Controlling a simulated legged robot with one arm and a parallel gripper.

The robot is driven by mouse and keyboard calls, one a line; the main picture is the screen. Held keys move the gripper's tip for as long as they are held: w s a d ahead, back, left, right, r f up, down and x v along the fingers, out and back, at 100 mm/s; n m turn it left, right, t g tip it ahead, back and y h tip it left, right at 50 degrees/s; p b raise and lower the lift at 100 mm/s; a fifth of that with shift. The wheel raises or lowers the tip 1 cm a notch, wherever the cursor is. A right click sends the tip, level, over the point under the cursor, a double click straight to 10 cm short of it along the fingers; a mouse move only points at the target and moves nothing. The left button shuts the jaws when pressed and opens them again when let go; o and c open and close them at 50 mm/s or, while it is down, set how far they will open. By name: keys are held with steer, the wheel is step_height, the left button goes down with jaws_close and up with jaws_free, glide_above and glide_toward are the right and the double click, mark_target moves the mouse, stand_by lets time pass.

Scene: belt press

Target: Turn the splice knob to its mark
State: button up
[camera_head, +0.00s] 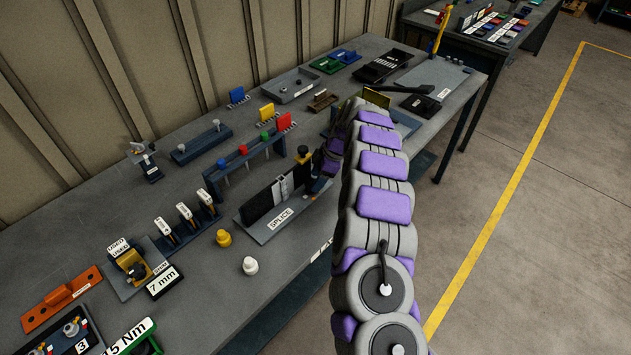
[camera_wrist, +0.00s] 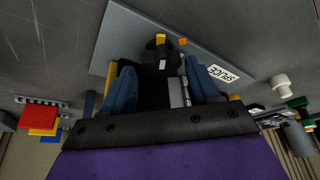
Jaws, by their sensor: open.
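The grey splice plate (camera_head: 262,229) lies on the bench with a black block and a silver clamp on it, and it fills the middle of the wrist view (camera_wrist: 118,40). The dark splice knob (camera_wrist: 158,50) stands at the plate's far part in the wrist view. A yellow pointer (camera_wrist: 160,38) shows on the knob, and a small orange mark (camera_wrist: 182,41) lies to its right, apart from it. My gripper (camera_wrist: 160,70) is open, its blue fingers on either side of the knob with gaps visible. The arm partly hides this area in the head view.
A blue rack (camera_head: 243,158) with coloured handles stands left of the splice plate. Yellow (camera_head: 223,238) and white (camera_head: 250,265) knobbed pieces stand in front. Trays and tools lie on the bench behind. In the wrist view, red and yellow blocks (camera_wrist: 42,118) show at lower left.

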steer(key=shift+x, duration=0.9)
steer(key=shift+a+r, duration=0.1)
steer(key=shift+a, duration=0.05)
steer(key=shift+c, duration=0.2)
steer(key=c, duration=0.7)
